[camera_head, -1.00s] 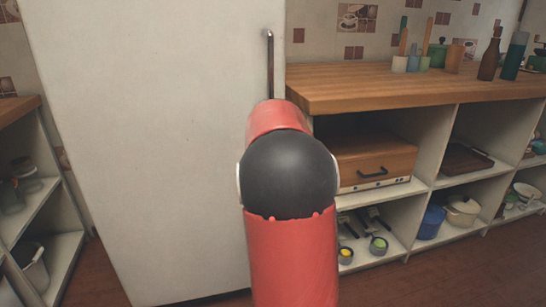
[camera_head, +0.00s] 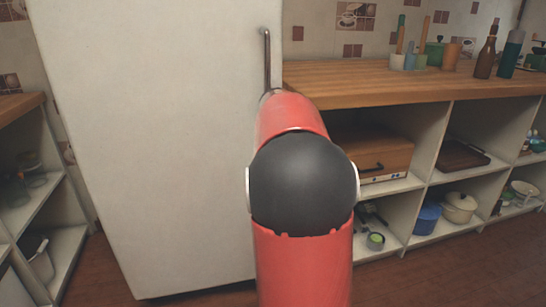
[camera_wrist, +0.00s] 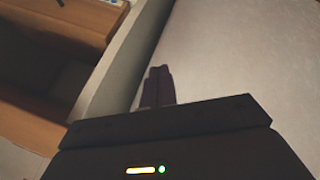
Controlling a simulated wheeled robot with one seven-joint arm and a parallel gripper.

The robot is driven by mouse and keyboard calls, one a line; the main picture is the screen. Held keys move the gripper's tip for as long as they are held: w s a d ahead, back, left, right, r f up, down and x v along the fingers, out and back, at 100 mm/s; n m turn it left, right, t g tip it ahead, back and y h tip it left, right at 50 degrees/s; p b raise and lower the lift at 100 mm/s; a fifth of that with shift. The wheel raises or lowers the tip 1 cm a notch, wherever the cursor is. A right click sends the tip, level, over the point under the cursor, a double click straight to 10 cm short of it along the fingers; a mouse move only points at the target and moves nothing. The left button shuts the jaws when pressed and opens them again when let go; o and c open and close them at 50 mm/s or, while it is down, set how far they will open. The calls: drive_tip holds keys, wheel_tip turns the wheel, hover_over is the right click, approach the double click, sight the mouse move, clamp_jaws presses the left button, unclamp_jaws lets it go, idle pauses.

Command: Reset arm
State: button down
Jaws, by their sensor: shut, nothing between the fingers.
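My arm, red with a black joint, rises in the middle of the head view and hides its own far end, so my gripper does not show there. In the wrist view my gripper (camera_wrist: 158,86) is shut, its two dark fingers side by side with nothing between them. A pale flat surface lies beyond the fingers, with a wooden piece of furniture at the upper left.
A white fridge (camera_head: 150,150) with a vertical handle (camera_head: 267,60) stands left of my arm. A wooden counter (camera_head: 390,82) runs right, with bottles (camera_head: 485,55) on top. Below are shelves with a wooden box (camera_head: 372,158), a blue pot (camera_head: 427,219) and a cream pot (camera_head: 459,208). Floor is clear at the lower right.

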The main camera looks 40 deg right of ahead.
drive_tip(key=s+d+r, duration=0.1)
drive_tip(key=s+r, duration=0.2)
drive_tip(key=r, duration=0.2)
drive_tip(key=shift+s, duration=0.35)
drive_tip(key=s+a+f+y, duration=0.1)
drive_tip(key=s+a, duration=0.2)
drive_tip(key=a, duration=0.7)
drive_tip(key=s+a+f+y, duration=0.1)
drive_tip(key=s+a+y, duration=0.15)
drive_tip(key=a, duration=0.65)
drive_tip(key=s+a+f, duration=0.4)
drive_tip(key=s+a, duration=0.3)
drive_tip(key=s+a+f+y, duration=0.1)
drive_tip(key=s+a+f, duration=0.4)
drive_tip(key=s+a, duration=0.3)
drive_tip(key=shift+s+a+f, duration=0.15)
drive_tip(key=shift+a, duration=0.1)
drive_tip(key=shift+y, duration=0.25)
